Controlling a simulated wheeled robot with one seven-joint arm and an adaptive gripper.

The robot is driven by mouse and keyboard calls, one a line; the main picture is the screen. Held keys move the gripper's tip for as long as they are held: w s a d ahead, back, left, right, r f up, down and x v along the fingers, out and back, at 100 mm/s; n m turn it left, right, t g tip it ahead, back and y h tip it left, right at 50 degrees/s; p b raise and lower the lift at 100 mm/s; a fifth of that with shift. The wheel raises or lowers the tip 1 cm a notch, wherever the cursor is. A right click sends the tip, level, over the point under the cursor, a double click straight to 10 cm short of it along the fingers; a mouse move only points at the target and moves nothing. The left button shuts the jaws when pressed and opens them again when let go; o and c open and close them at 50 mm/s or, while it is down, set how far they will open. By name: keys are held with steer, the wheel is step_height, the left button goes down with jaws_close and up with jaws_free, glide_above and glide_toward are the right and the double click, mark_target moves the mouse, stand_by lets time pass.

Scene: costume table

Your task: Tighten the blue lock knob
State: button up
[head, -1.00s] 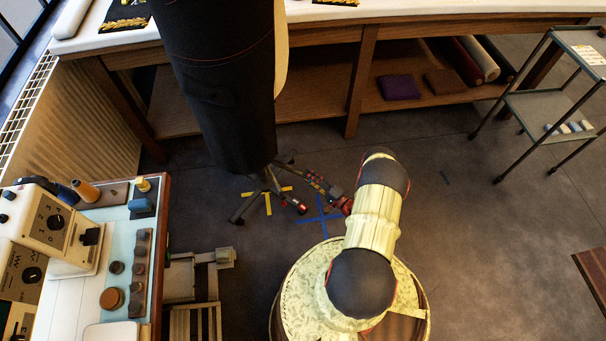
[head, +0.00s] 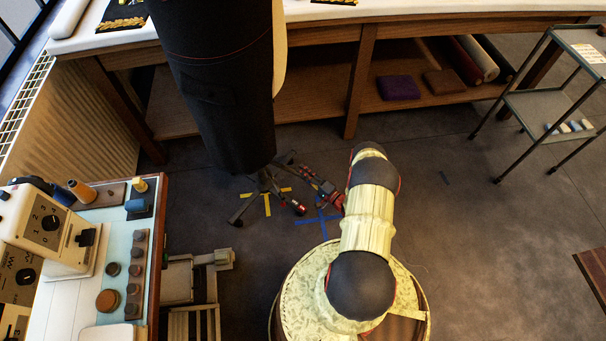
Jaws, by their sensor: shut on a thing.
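A dark garment on a dress form (head: 222,110) hangs over a black legged stand (head: 264,186) at the centre left of the head view. My arm curves from the right and down toward the stand. My gripper (head: 301,172) is small and dark with red parts, at the right side of the stand just below the garment's hem. It is shut at the stand's post. The blue lock knob cannot be made out; it is hidden at the fingers.
Blue tape cross (head: 319,219) and yellow tape (head: 267,204) mark the floor by the stand's legs. A work table with a sewing machine (head: 45,222) stands at the left. A long wooden table (head: 352,85) is behind, a grey trolley (head: 545,102) at right.

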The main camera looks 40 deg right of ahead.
steer(key=c, duration=0.6)
